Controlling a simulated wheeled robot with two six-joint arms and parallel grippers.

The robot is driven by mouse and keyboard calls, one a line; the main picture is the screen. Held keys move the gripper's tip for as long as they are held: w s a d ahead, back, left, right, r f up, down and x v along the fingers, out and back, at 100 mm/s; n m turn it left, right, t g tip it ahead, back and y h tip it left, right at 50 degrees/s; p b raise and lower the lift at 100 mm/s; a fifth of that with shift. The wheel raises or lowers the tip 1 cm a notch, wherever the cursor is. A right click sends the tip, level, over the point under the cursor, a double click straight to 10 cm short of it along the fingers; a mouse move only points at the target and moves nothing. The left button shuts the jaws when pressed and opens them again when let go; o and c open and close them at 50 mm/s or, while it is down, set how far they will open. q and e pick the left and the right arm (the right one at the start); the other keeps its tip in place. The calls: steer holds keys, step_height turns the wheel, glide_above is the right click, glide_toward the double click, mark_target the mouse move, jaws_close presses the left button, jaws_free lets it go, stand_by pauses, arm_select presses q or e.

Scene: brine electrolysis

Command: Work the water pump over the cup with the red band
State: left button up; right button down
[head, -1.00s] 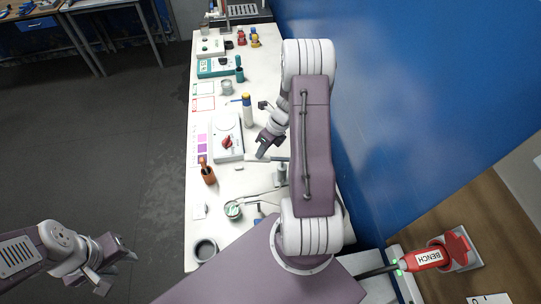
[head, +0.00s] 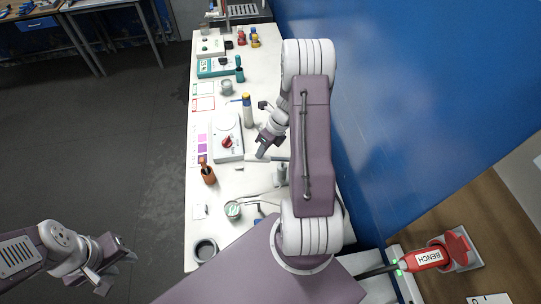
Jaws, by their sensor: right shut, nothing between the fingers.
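A pale bottle (head: 248,117) with a yellow top and a dark blue band stands mid-table. A thin blue spout-like piece (head: 234,101) shows at its left; I cannot tell for sure that this is the water pump. A small grey cup (head: 226,87) stands further back, beside the red-outlined card (head: 204,104). No red band can be made out on any cup. My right gripper (head: 261,155) is shut and empty, in front of the bottle and apart from it. My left gripper (head: 119,272) is open and empty, off the table at lower left.
A white device with a red knob (head: 227,142) stands left of my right gripper. An orange holder (head: 208,174), a cup with greenish contents (head: 233,210) and a dark round dish (head: 205,249) stand nearer. A blue wall (head: 400,110) borders the table's right side.

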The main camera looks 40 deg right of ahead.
mark_target(260, 161)
steer(key=b+x, duration=0.2)
steer(key=x, duration=0.1)
steer(key=d+b+x, duration=0.1)
steer(key=b+x, duration=0.1)
steer(key=shift+s+a+f, duration=0.1)
steer(key=shift+s+f, duration=0.2)
steer(key=shift+f, duration=0.1)
steer(key=r+p, duration=0.1)
steer(key=p, duration=0.1)
steer(key=r+p, duration=0.1)
steer(key=r, duration=0.1)
steer(key=r+p, duration=0.2)
steer(key=shift+s+d+r+p, duration=0.1)
steer(key=shift+d+r+p, duration=0.1)
steer(key=shift+d+p, duration=0.15)
steer(key=shift+r+p, duration=0.3)
steer(key=shift+s+d+f, duration=0.1)
steer(key=shift+d+f, duration=0.05)
steer(key=shift+f, duration=0.1)
stand_by(0.8)
